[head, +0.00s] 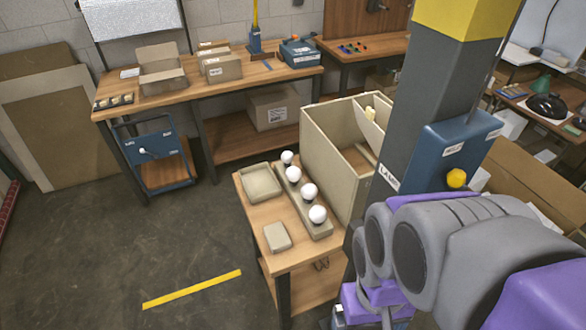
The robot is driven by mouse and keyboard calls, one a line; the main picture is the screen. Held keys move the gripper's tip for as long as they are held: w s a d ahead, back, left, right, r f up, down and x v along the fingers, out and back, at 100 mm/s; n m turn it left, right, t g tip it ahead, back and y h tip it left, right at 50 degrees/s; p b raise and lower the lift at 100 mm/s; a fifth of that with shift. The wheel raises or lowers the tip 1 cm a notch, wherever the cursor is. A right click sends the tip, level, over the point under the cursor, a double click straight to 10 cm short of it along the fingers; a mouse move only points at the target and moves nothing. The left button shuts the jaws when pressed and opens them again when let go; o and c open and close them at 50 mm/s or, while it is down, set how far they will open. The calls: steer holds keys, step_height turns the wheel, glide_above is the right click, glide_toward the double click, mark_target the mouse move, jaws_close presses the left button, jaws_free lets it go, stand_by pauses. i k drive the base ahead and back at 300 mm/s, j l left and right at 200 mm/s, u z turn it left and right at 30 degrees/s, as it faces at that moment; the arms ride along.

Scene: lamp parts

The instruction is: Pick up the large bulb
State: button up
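Several round white bulbs stand in a row on a long beige holder (303,208) on a small wooden table (306,253). Distance may account for part of the size difference. My purple and grey arm fills the lower right, to the right of the small table and apart from the bulbs. Its end is partly hidden at the bottom edge, and I cannot make out the fingers.
A shallow beige tray (261,182) and a small beige block (277,237) share the small table. A tall open box (336,150) stands right behind the bulbs. A grey post (425,110) rises at right. Floor left of the table is clear, with a yellow strip (192,289).

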mark_target(294, 173)
steer(key=z, duration=2.7)
steer(key=k+u, duration=0.1)
steer(key=u, duration=2.7)
steer(key=i+j+z, duration=0.35)
steer(key=j, duration=0.2)
steer(key=i+j+z, duration=0.15)
steer(key=j, duration=0.15)
steer(key=i+j+z, duration=0.15)
steer(key=j, duration=0.15)
